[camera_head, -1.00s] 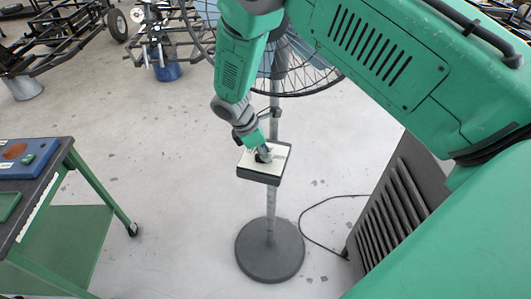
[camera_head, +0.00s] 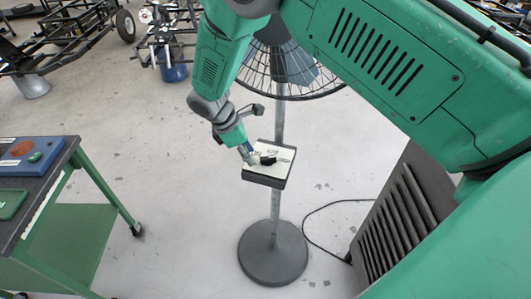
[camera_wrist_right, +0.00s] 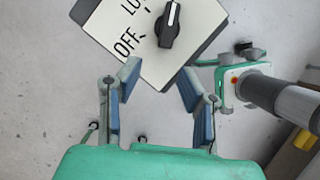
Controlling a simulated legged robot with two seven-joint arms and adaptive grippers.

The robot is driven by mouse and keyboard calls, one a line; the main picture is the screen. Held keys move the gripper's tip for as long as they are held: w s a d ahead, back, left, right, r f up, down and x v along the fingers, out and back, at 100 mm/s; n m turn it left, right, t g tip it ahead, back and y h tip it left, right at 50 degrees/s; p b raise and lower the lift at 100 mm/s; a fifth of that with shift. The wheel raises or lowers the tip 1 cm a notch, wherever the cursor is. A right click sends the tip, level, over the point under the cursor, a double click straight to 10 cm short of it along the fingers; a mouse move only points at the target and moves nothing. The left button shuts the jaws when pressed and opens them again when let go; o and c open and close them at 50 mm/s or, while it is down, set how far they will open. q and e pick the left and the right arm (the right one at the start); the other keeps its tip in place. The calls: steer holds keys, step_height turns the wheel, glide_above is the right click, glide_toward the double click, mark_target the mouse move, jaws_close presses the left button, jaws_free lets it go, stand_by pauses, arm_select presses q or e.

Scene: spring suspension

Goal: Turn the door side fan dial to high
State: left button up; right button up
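The fan control box (camera_head: 264,180) is mounted on the fan's pole, with a white top plate and a black dial (camera_head: 268,160). In the right wrist view the dial (camera_wrist_right: 168,25) carries a white line at its upper end, pointing away from the OFF and LO labels. The label it points to is out of that view. My right gripper (camera_wrist_right: 158,75) is open and empty, its blue-padded fingers apart just below the dial in the wrist picture. In the head view the right gripper (camera_head: 248,155) is at the left edge of the plate. My left gripper is not in view.
The caged fan (camera_head: 290,70) stands behind on a pole with a round base (camera_head: 272,254). A green cart (camera_head: 75,235) is at the left. A dark louvred unit (camera_head: 395,222) is at the right, with a cable on the floor. Vehicle frames stand at the back left.

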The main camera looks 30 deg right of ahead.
steer(key=w+a, duration=0.2)
steer(key=a, duration=0.5)
steer(key=shift+w, duration=0.4)
steer(key=shift+s, duration=0.1)
